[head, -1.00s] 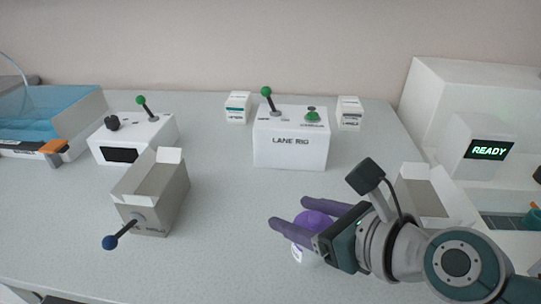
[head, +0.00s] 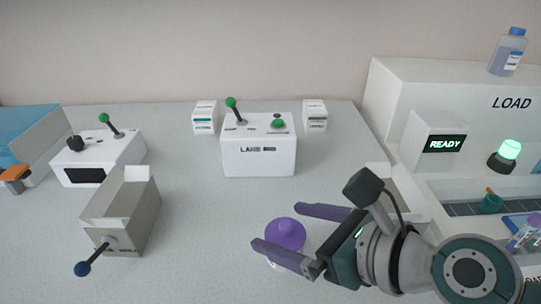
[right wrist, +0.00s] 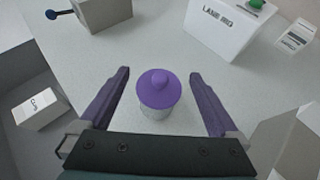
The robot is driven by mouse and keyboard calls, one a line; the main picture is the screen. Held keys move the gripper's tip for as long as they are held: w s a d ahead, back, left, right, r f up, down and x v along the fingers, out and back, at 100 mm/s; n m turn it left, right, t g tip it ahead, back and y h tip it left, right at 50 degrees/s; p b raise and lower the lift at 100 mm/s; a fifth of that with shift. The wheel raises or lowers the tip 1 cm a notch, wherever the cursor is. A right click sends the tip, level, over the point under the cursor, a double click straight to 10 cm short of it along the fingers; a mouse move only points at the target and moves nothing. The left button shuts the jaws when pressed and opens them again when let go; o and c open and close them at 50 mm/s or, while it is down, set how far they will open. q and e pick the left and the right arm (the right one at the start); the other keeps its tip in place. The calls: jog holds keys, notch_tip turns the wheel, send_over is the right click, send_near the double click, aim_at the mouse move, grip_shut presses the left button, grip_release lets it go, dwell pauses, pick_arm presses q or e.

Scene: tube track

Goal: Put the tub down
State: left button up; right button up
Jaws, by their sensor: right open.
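The tub (head: 286,236) is a small white pot with a purple knobbed lid. It stands upright on the pale bench in front of the lane rig box. In the right wrist view the tub (right wrist: 158,92) sits between the two purple fingers with a clear gap on each side. My right gripper (head: 279,229) is open around it and touches neither side in that view. In the head view a finger hides part of the tub's lower body. My left gripper is not in view.
The white LANE RIG box (head: 259,152) with a green lever stands behind. An open grey box (head: 122,212) with a blue-knobbed handle is at left. An open box (head: 400,190) lies behind my right arm. A READY display (head: 445,144) is at right. Bench between them is clear.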

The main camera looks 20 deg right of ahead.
jog(key=s+r+n+g+p, duration=0.2)
jog(key=s+r+n+g, duration=0.2)
jog(key=s+n, duration=1.15)
jog(key=s+d+r+n+g+h, duration=0.2)
jog(key=d+n+h, duration=0.3)
jog(key=n, duration=1.1)
jog(key=shift+s+d+n+g+h, duration=0.4)
jog(key=shift+s+d+g, duration=0.1)
jog(key=shift+s+d, duration=0.3)
